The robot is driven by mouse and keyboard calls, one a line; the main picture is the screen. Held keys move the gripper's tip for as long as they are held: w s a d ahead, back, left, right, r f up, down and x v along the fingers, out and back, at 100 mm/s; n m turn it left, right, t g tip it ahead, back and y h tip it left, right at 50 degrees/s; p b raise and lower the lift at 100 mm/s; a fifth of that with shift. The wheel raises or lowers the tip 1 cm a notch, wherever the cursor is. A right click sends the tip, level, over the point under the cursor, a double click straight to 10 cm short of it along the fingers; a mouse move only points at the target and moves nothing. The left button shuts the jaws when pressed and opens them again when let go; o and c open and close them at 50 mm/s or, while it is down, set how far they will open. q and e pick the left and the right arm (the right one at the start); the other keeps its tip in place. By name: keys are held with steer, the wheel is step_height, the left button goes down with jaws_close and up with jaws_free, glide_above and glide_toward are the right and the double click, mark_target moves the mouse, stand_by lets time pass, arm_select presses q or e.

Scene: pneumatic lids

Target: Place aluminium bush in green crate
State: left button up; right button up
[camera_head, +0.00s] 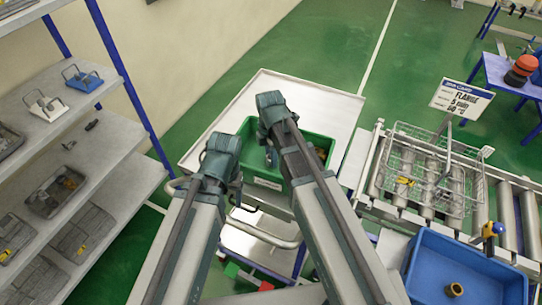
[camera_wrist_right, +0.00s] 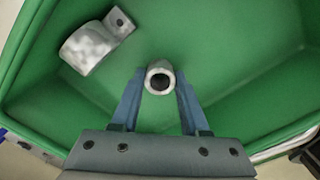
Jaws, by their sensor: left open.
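The green crate (camera_head: 262,180) stands on a light-topped table in the head view, partly covered by my arms. In the right wrist view the crate's inside (camera_wrist_right: 235,60) fills the picture. The aluminium bush (camera_wrist_right: 160,78), a short pale grey ring with a dark bore, sits between the fingertips of my right gripper (camera_wrist_right: 160,85), which look shut on it, over the crate floor. In the head view my right gripper (camera_head: 270,156) reaches down into the crate. My left gripper (camera_head: 208,168) is left of the crate, empty as far as I see; its fingertips are mostly hidden.
A grey metal clamp-like part (camera_wrist_right: 97,42) lies in the crate. A blue bin (camera_head: 420,262) with a brass-coloured bush (camera_head: 454,290) stands at lower right. A wire basket (camera_head: 425,170) sits on the roller conveyor. Shelves with trays are at left. The tabletop behind the crate (camera_head: 310,100) is clear.

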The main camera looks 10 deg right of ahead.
steer(key=o, duration=0.4)
steer(key=shift+r, duration=0.15)
step_height(320, 180, up, 12)
steer(key=p, duration=1.2)
steer(key=shift+a+r, duration=0.1)
steer(key=shift+s, duration=0.1)
steer(key=shift+s+a+m+h, duration=0.15)
steer(key=shift+s+a+m, duration=0.3)
steer(key=shift+s+m, duration=2.15)
steer(key=shift+s+a+m+h, duration=0.2)
steer(key=shift+s+a+m, duration=0.2)
steer(key=shift+s+m, duration=2.2)
steer(key=shift+s+a+m+h, duration=0.15)
steer(key=shift+s+a+m, duration=0.3)
steer(key=shift+s+m, duration=2.15)
steer(key=shift+w+m, duration=0.9)
